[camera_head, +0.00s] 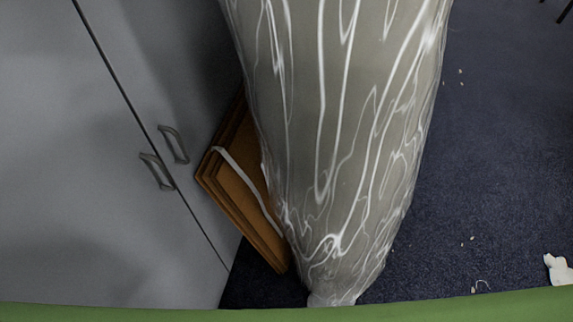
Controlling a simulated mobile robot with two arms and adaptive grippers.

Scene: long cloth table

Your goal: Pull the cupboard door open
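A grey cupboard (70,130) with two doors fills the left side of the head view. A dark narrow line runs between the two doors, which look shut. One curved grey handle (156,171) is on the left door, and another handle (173,145) is on the right door, close beside the line. Neither of my grippers shows in this view.
A large grey wrapped bundle with shiny white streaks (340,110) stands right of the cupboard. Brown flat panels with a white strap (240,190) lean between them. Dark blue carpet (490,180) is mostly open at right. A green edge (300,313) crosses the bottom.

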